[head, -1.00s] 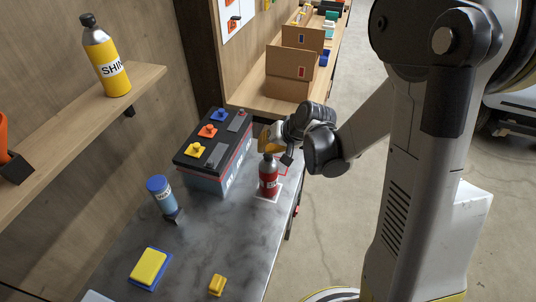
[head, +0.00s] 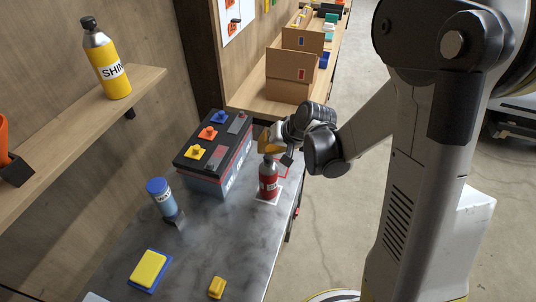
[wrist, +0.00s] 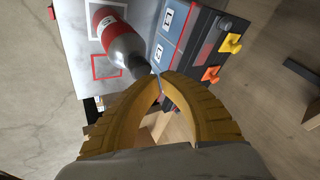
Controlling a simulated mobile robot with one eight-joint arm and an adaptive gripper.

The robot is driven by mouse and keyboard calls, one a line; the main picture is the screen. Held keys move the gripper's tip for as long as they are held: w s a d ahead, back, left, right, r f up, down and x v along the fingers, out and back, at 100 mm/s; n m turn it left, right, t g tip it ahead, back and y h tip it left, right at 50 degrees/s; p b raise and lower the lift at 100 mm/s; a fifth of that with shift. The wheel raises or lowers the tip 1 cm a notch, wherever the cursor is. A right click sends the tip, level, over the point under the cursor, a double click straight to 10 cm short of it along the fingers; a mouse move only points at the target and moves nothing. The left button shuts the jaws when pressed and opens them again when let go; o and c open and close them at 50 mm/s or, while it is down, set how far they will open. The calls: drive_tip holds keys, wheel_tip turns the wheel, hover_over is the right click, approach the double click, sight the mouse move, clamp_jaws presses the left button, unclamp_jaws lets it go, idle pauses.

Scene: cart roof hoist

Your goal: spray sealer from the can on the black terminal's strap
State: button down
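A red can (head: 268,182) with a grey top and a white label stands upright on a white pad near the bench's right edge. In the wrist view the can (wrist: 118,40) lies just beyond the fingertips. My gripper (head: 268,146) is above the can's top; in the wrist view its yellow fingertips (wrist: 160,77) nearly meet, and nothing shows held. I cannot tell whether they touch the can. The battery (head: 212,150) stands left of it, with blue (head: 191,115), orange (head: 208,131) and yellow (head: 195,151) pieces and flat plates on top. I cannot pick out a black terminal or its strap.
A blue bottle (head: 162,198), a yellow block on a blue base (head: 150,268) and a small yellow piece (head: 217,287) sit on the bench. A yellow bottle (head: 108,64) stands on a wall shelf. Cardboard boxes (head: 288,75) stand behind. The bench's middle is clear.

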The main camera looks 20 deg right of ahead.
sight(265, 155)
wheel_tip(265, 155, up, 6)
drive_tip(key=p, duration=0.4)
drive_tip(key=shift+r, duration=0.1)
idle(2.0)
drive_tip(key=m, duration=0.3)
drive_tip(key=shift+r+m, duration=0.2)
drive_tip(key=shift+m, duration=0.1)
drive_tip(key=f+m+b, duration=0.2)
drive_tip(key=m, duration=0.2)
drive_tip(key=f+m+b, duration=0.2)
drive_tip(key=m, duration=0.3)
drive_tip(key=f+m+b, duration=0.2)
drive_tip(key=m, duration=0.2)
drive_tip(key=shift+w+d+f+m+b, duration=0.15)
drive_tip(key=shift+d+f+m+b, duration=0.1)
drive_tip(key=shift+f+m+b, duration=0.15)
idle(0.9)
